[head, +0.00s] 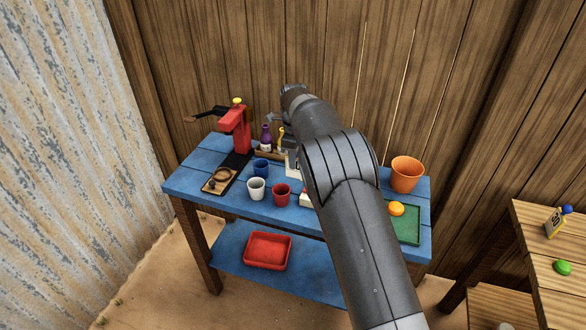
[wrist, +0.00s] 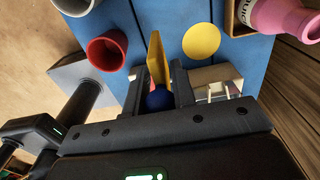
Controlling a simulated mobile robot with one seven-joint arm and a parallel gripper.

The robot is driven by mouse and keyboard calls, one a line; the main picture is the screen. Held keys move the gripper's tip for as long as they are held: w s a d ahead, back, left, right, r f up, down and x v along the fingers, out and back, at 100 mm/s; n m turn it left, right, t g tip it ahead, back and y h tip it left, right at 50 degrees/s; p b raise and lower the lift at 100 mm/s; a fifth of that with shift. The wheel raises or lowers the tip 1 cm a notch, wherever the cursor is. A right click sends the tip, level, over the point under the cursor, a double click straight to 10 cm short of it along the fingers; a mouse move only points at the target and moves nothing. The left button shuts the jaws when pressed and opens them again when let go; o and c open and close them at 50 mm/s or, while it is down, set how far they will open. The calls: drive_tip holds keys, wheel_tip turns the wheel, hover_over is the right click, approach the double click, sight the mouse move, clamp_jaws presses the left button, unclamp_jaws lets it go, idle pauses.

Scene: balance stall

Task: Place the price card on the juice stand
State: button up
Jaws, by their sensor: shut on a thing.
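In the wrist view my gripper (wrist: 158,84) is shut on a thin yellow card (wrist: 155,55) with a blue ball knob (wrist: 158,99). The card is seen nearly edge-on, and its printing cannot be read. The blue juice stand (head: 190,184) stands against the plank wall in the head view; its blue top (wrist: 150,15) lies beneath the card in the wrist view. Whether the card touches the top cannot be told. In the head view my arm hides the gripper and the held card.
A red cup (wrist: 107,50), a yellow disc (wrist: 202,41) and a pink bottle (wrist: 285,15) are near the card. The stand also bears a red press (head: 235,125), an orange bucket (head: 406,174) and a green tray (head: 408,228). Another yellow card (head: 555,224) stands on the right table.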

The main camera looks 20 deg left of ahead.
drive_tip(key=shift+a+f, duration=0.25)
drive_tip(key=shift+f, duration=1.9)
drive_tip(key=shift+f, duration=0.1)
drive_tip(key=o, duration=1)
